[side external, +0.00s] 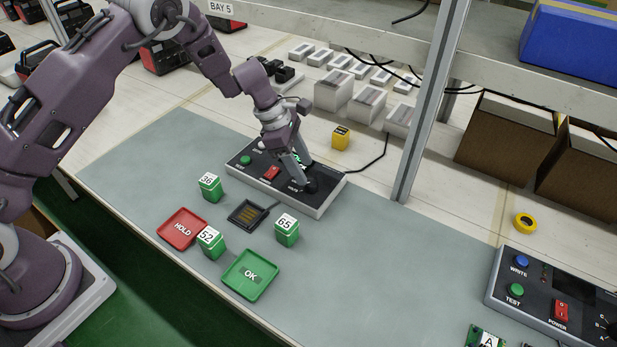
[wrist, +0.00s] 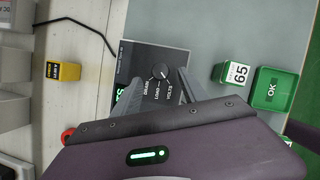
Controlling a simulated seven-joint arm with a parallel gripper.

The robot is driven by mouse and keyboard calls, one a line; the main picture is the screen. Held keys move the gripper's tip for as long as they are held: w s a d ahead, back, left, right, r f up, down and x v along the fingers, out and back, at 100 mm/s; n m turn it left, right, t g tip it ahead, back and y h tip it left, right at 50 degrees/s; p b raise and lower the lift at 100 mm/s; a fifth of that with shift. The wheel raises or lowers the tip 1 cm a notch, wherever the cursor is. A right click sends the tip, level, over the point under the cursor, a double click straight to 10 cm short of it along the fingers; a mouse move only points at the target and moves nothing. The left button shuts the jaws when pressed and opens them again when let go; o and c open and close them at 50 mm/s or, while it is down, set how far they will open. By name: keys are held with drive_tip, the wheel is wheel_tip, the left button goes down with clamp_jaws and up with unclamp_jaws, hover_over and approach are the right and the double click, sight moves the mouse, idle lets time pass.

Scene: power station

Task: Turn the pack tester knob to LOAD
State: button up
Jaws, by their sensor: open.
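The pack tester (side external: 328,196) is a dark-faced box on the grey mat, with a green button, a red switch and a black knob (side external: 310,186) at its right end. In the wrist view the knob (wrist: 160,72) is round and black with a white mark. The labels DRAIN, LOAD and VOLTS sit beside it. I cannot clearly tell which label the mark points to. My gripper (side external: 301,182) is over the right end of the tester. In the wrist view my gripper (wrist: 157,80) is open, its fingers on either side of the knob. Contact cannot be made out.
Green packs 36 (side external: 210,188), 52 (side external: 211,242) and 65 (side external: 287,231) stand around a black slotted cradle (side external: 247,213). A red HOLD tray (side external: 181,229) and green OK tray (side external: 250,275) lie in front. A yellow block (side external: 340,138) and metal post (side external: 425,120) stand behind the tester.

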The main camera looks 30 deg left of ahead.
sight(311, 182)
drive_tip(key=x, duration=0.4)
drive_tip(key=shift+d+f, duration=0.15)
drive_tip(key=shift+f, duration=0.05)
clamp_jaws()
drive_tip(key=shift+m, duration=0.4)
drive_tip(key=m+g, duration=0.1)
drive_tip(key=m, duration=0.2)
drive_tip(key=shift+w+m+g, duration=0.15)
drive_tip(key=shift+m+g, duration=0.15)
drive_tip(key=shift+g, duration=0.1)
drive_tip(key=shift+m+g, duration=0.8)
drive_tip(key=shift+m, duration=1.4)
unclamp_jaws()
